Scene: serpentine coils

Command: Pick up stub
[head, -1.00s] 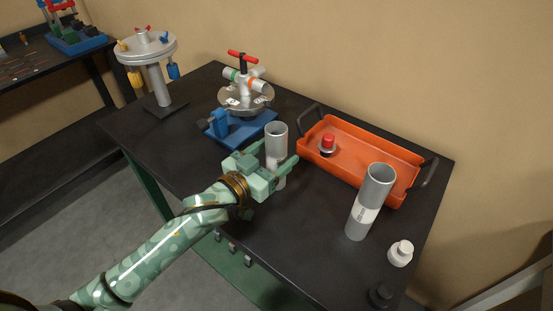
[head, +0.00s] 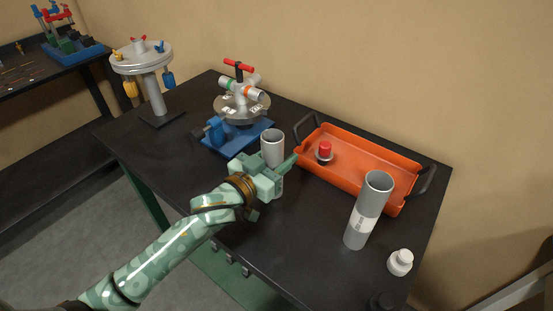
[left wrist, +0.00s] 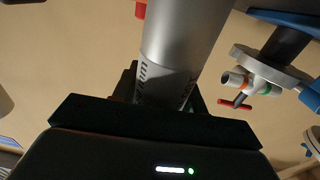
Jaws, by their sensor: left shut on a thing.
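The stub, a short grey open-topped tube (head: 272,146), stands upright on the black table. My left gripper (head: 277,166) is shut on it from the front left and hides its lower part. In the left wrist view the tube (left wrist: 184,38) rises between the dark fingers, with a printed white label band near them. My right gripper is not in view.
A taller grey tube (head: 370,205) stands at the right beside a white bottle (head: 400,262). An orange tray (head: 385,150) holds a red-topped item (head: 324,150). A valve fixture (head: 240,105) on a blue base and a grey round stand (head: 150,95) are behind left.

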